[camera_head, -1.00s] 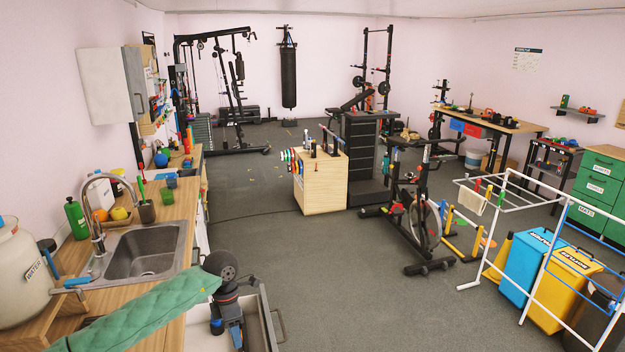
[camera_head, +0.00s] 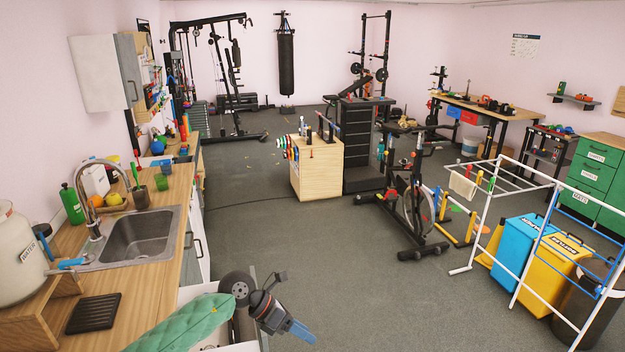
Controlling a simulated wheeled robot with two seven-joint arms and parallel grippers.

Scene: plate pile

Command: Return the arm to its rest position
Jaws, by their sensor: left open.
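My left arm (camera_head: 185,325), in a quilted green sleeve, reaches in from the bottom left. It ends in a dark wrist and my left gripper (camera_head: 298,331), which has blue fingers. The gripper is open and hangs over the floor, just right of an open drawer (camera_head: 249,347) below the counter. Nothing shows between its fingers. The arm covers part of the drawer. My right arm and gripper are out of the picture.
The wooden counter (camera_head: 168,230) with a sink (camera_head: 138,240) and black rack (camera_head: 93,313) runs along the left. A wooden cabinet (camera_head: 316,172) and exercise bike (camera_head: 412,205) stand ahead. A white drying rack (camera_head: 487,215) and bins are right. The middle floor is clear.

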